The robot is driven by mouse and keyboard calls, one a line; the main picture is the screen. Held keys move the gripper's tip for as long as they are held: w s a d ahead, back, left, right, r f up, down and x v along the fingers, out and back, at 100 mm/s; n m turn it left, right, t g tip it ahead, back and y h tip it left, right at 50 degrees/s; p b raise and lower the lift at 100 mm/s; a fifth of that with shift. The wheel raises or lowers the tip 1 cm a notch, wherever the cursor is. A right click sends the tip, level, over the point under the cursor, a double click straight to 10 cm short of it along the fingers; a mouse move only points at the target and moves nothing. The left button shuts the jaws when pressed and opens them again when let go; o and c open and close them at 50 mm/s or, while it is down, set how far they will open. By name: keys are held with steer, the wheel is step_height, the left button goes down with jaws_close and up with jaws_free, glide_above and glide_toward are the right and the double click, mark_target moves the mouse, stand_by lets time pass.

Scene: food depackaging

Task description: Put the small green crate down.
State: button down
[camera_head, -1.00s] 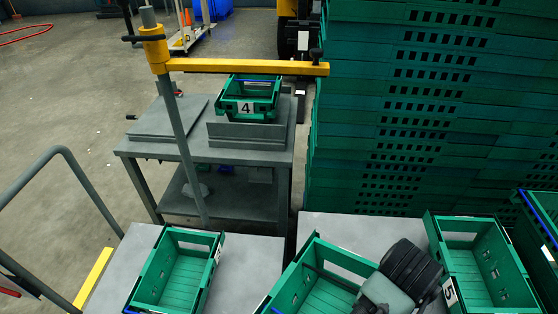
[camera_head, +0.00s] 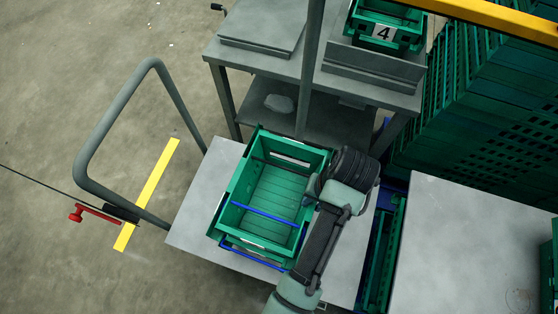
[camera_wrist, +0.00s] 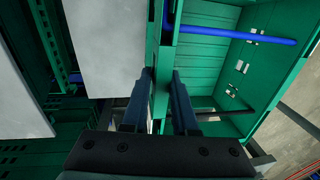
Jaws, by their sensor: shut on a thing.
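The small green crate (camera_head: 273,190), open-topped and empty with a blue bar, is at the near grey table. It sits on or just above another green crate (camera_head: 252,256), whose edge and blue bar show below it; I cannot tell whether they touch. My gripper is shut on the right side wall of the held crate; its fingers show in the wrist view (camera_wrist: 159,82), one on each side of the wall. In the head view my wrist hides the fingertips. The held crate's inside (camera_wrist: 215,65) shows in the wrist view, right of the fingers.
The near grey table (camera_head: 195,225) has bare room left of the crates. Another grey table top (camera_head: 460,240) at right is largely bare. Behind, a workbench holds crate number 4 (camera_head: 388,33). A grey rail (camera_head: 105,140) stands at left. Tall green crate stacks stand at right.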

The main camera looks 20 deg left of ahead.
steer(key=shift+s+a+f, duration=0.1)
steer(key=shift+s+f, duration=0.15)
steer(key=shift+s, duration=0.1)
step_height(320, 180, down, 10)
steer(key=shift+r+b, duration=0.1)
steer(key=shift+b, duration=0.65)
steer(key=c, duration=0.7)
jaws_free()
steer(key=r, duration=0.4)
steer(key=d+r+p, duration=0.1)
steer(key=r, duration=0.3)
steer(key=d+r+p, duration=0.1)
steer(key=r, duration=0.2)
steer(key=shift+r, duration=0.4)
